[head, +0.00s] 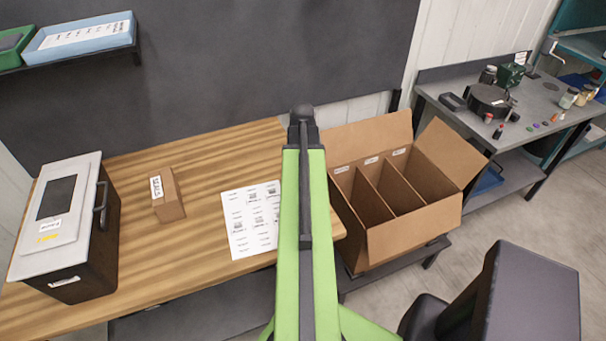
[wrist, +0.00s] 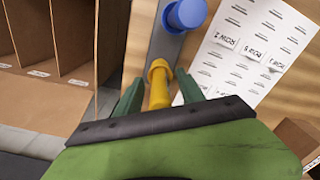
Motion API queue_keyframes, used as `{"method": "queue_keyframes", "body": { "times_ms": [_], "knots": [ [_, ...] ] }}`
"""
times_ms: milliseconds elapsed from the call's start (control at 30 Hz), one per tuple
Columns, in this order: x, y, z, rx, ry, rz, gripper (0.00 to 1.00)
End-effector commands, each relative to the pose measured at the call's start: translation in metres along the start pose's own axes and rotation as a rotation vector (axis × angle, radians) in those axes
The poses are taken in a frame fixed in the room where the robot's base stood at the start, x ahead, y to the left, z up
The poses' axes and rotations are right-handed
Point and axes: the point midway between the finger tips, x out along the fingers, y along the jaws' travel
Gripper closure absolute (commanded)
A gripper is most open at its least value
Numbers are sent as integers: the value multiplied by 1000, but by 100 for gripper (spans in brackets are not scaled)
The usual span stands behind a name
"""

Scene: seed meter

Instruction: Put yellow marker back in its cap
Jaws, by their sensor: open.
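In the wrist view, a yellow piece (wrist: 158,92) with a wider round end lies between the two fingers of my gripper (wrist: 156,74). The fingers are open, with a gap visible on each side of it. Its lower end is hidden behind the gripper body. I cannot tell whether it is the marker, its cap, or both together. It shows in front of a grey strip (wrist: 160,45); whether it touches the strip is unclear. A blue cylindrical piece (wrist: 187,14) is farther up the strip. My arm hides this spot in the head view.
A printed sheet (head: 252,220) lies on the wooden table (head: 215,155). A small labelled box (head: 169,195) and a dark box with a grey lid (head: 75,225) stand to its left. An open divided cardboard box (head: 415,235) is right of the table.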

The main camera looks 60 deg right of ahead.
Motion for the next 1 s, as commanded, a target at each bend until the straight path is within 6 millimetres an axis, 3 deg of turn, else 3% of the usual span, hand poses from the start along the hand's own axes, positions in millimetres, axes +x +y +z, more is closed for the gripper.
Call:
{"method": "queue_keyframes", "body": {
  "times_ms": [267,800,1000],
  "knots": [
    [-25,0,0,0,0,0,54],
    [-144,0,1,0,0,0,54],
    [-174,0,1,0,0,0,54]
  ]
}}
